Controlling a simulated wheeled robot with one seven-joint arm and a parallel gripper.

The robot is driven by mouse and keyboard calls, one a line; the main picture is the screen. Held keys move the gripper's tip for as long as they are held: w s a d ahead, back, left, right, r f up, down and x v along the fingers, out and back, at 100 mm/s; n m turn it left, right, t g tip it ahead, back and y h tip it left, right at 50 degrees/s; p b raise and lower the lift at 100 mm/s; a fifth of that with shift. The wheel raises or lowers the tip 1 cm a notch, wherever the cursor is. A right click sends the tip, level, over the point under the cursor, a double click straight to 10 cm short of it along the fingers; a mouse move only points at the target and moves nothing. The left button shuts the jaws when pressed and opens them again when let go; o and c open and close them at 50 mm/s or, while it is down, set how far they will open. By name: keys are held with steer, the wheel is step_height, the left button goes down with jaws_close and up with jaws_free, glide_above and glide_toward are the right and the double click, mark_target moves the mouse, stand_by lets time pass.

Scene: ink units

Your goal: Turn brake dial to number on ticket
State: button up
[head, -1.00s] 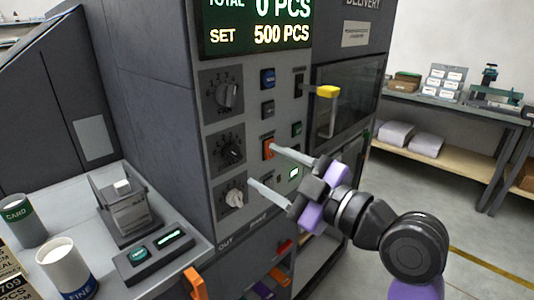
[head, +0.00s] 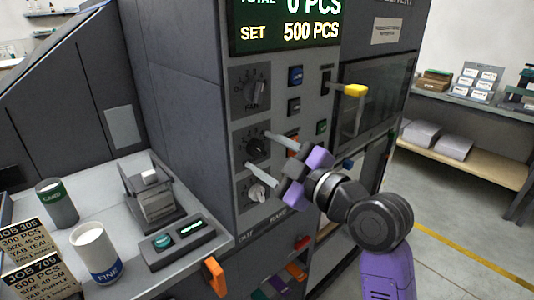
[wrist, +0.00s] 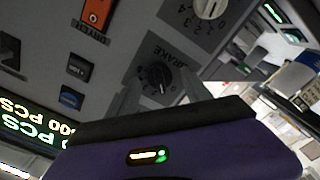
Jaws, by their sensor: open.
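The black brake dial (head: 256,147) is the middle of three dials on the machine's front. In the wrist view the dial (wrist: 157,78) sits on a dark plate marked BRAKE, which appears upside down. My gripper (head: 259,152) is open and empty, its two pale fingers pointing at the panel near this dial. In the wrist view the fingers reach toward either side of the dial; I cannot tell if they touch it.
A pale-knobbed dial (head: 257,192) is just below and another dial (head: 255,93) above. An orange switch (wrist: 96,14), buttons and a yellow-topped handle (head: 355,90) are nearby. Cups and a small device (head: 152,195) stand on the left counter.

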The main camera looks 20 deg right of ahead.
jaws_close()
steer(key=m+p, duration=0.2)
steer(key=m, duration=0.2)
steer(key=shift+r+m, duration=0.1)
steer(key=shift+m, duration=0.2)
steer(key=m+p, duration=0.2)
steer(key=m, duration=0.2)
steer(key=shift+m+p, duration=0.3)
steer(key=shift+p, duration=0.05)
steer(key=m+p, duration=0.3)
steer(key=m, duration=0.2)
steer(key=shift+m+p, duration=1.15)
steer(key=shift+m, duration=0.65)
